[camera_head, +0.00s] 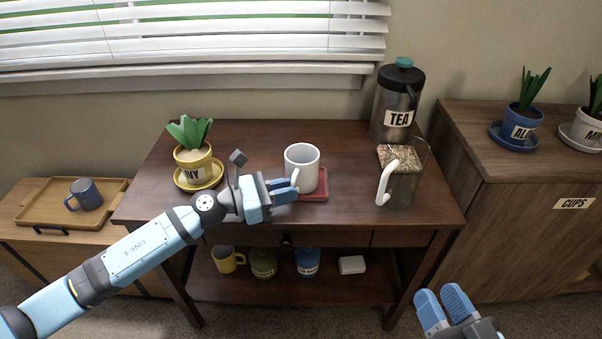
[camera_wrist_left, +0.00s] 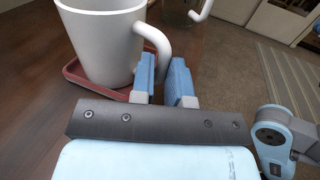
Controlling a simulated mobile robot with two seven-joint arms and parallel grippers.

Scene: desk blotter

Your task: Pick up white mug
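The white mug (camera_head: 301,168) stands upright on a small red tray (camera_head: 313,197) on the dark table. Its handle is on the near side. In the left wrist view the mug (camera_wrist_left: 100,40) fills the upper left, with its handle curving down towards my fingers. My left gripper (camera_head: 291,189) is at the handle. In the wrist view its two blue fingers (camera_wrist_left: 161,80) are apart, with the handle's lower part between or just behind them; firm contact cannot be seen. My right gripper (camera_head: 445,302) is empty at the lower right, clear of the table, its fingers slightly apart.
A yellow potted plant (camera_head: 195,163) stands left of the mug, close to my left wrist. A clear pitcher (camera_head: 402,182) and a tea canister (camera_head: 398,108) stand to the right. The table's front centre-right is clear.

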